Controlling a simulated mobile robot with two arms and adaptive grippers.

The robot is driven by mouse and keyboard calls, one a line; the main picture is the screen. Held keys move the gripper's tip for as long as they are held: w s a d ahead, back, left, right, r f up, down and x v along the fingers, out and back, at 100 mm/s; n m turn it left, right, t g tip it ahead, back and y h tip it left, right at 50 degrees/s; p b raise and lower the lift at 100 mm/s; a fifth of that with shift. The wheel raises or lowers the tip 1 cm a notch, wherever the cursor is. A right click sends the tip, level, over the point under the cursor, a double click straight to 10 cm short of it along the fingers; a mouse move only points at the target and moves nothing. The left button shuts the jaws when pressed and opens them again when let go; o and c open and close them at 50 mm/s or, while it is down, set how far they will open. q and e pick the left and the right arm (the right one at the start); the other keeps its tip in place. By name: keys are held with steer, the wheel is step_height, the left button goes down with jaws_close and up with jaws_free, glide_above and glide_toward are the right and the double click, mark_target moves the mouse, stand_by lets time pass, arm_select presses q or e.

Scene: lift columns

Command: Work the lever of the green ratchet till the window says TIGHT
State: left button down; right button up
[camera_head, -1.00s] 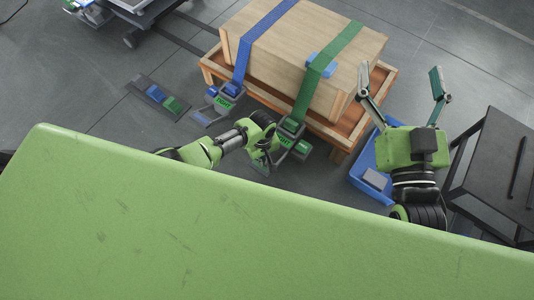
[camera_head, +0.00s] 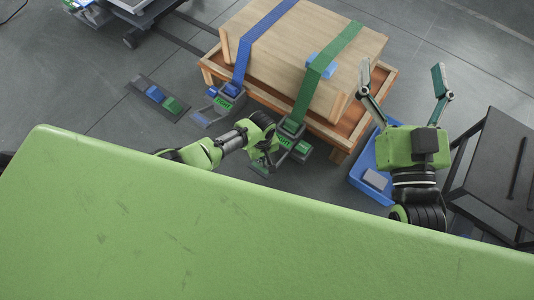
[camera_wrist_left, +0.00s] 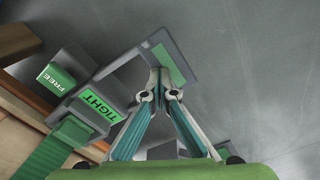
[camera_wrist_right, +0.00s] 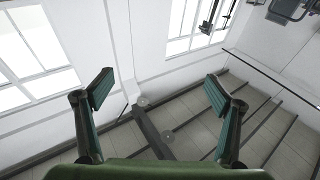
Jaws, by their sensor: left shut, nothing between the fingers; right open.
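The green ratchet (camera_head: 291,128) sits at the lower end of the green strap (camera_head: 316,72) on the crate's near side. In the left wrist view its green window (camera_wrist_left: 99,106) reads TIGHT, and a green block marked FREE (camera_wrist_left: 57,76) sits beside it. Its lever, a grey frame with a green grip bar (camera_wrist_left: 170,63), extends out from the body. My left gripper (camera_wrist_left: 160,88) is shut and empty, its tips at the near edge of the lever's bar; I cannot tell if they touch. My right gripper (camera_head: 402,82) is open and empty, raised right of the crate.
The wooden crate (camera_head: 292,45) stands on a pallet (camera_head: 327,128). A blue strap (camera_head: 258,38) with a blue ratchet (camera_head: 229,95) is to the left. A blue bin (camera_head: 362,177) and a dark table (camera_head: 501,175) are at right. A panel with blue and green blocks (camera_head: 143,88) lies left.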

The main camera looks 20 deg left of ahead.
arm_select(q)
steer(key=shift+s+r+p, duration=0.15)
steer(key=shift+r+p, duration=0.55)
steer(key=shift+p, duration=0.05)
steer(key=shift+r+p, duration=0.7)
arm_select(e)
steer(key=shift+s+d+f+g+h, duration=0.75)
steer(key=shift+f+g, duration=1.2)
steer(key=shift+f, duration=1.65)
steer(key=shift+s+d+f+g+h, duration=0.75)
steer(key=shift+f+g, duration=1.2)
steer(key=shift+f, duration=1.65)
arm_select(q)
steer(key=shift+r+p, duration=0.35)
steer(key=shift+p, duration=0.05)
steer(key=shift+r+p, duration=0.95)
steer(key=shift+p, duration=0.05)
arm_select(e)
steer(key=s+d+f+g, duration=0.2)
steer(key=s+f+g, duration=0.1)
steer(key=s, duration=0.3)
steer(key=s+d+f+g+h, duration=0.1)
steer(key=s+d+f+g, duration=0.1)
steer(key=s+f+g, duration=0.2)
steer(key=shift+s+d+f+m, duration=0.15)
steer(key=shift+s+f+m, duration=0.25)
steer(key=shift+s+f, duration=0.85)
steer(key=shift+s+r, duration=0.3)
steer(key=shift+r, duration=0.05)
